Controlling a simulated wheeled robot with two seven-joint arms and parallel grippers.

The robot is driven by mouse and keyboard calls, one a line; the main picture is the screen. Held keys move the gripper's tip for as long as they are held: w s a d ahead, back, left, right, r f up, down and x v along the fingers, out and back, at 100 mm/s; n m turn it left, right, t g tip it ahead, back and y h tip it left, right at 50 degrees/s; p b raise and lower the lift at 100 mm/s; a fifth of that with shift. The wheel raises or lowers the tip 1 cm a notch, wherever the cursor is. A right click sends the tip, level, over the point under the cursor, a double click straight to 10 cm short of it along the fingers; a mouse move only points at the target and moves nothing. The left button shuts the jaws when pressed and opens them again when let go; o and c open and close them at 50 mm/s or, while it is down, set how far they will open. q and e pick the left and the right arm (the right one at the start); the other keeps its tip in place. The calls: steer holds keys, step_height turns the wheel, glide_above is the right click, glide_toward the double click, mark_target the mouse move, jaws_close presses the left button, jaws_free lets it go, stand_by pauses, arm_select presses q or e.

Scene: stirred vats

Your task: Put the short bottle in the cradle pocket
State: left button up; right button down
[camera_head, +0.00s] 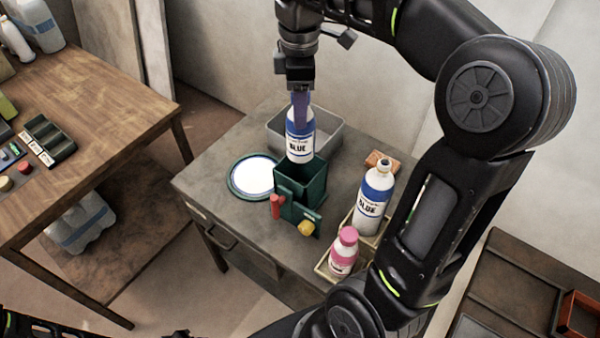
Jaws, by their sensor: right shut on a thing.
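My right gripper (301,106) points down and is shut on the upper part of a white bottle with a blue band (300,146), labelled BLUE. The bottle hangs upright, its base just above or at the opening of a dark green square vat (301,185); I cannot tell which. A second BLUE bottle (373,199) stands in a beige cradle (326,268) at the right of the table. A smaller pink-capped bottle (343,252) is in the cradle's front part. Which bottle is the short one is not certain. My left gripper is not clearly seen.
A grey bin (331,136) stands behind the vat. A round white dish with a green rim (253,176) lies to its left. A red handle (276,205) and yellow knob (306,228) are at the vat's front. A wooden table (92,110) is at left.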

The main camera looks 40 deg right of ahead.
mark_target(300, 158)
step_height(300, 158, down, 12)
steer(key=shift+r, duration=0.15)
steer(key=shift+f, duration=2.25)
steer(key=c, duration=0.9)
jaws_free()
steer(key=shift+f, duration=0.1)
step_height(300, 158, up, 12)
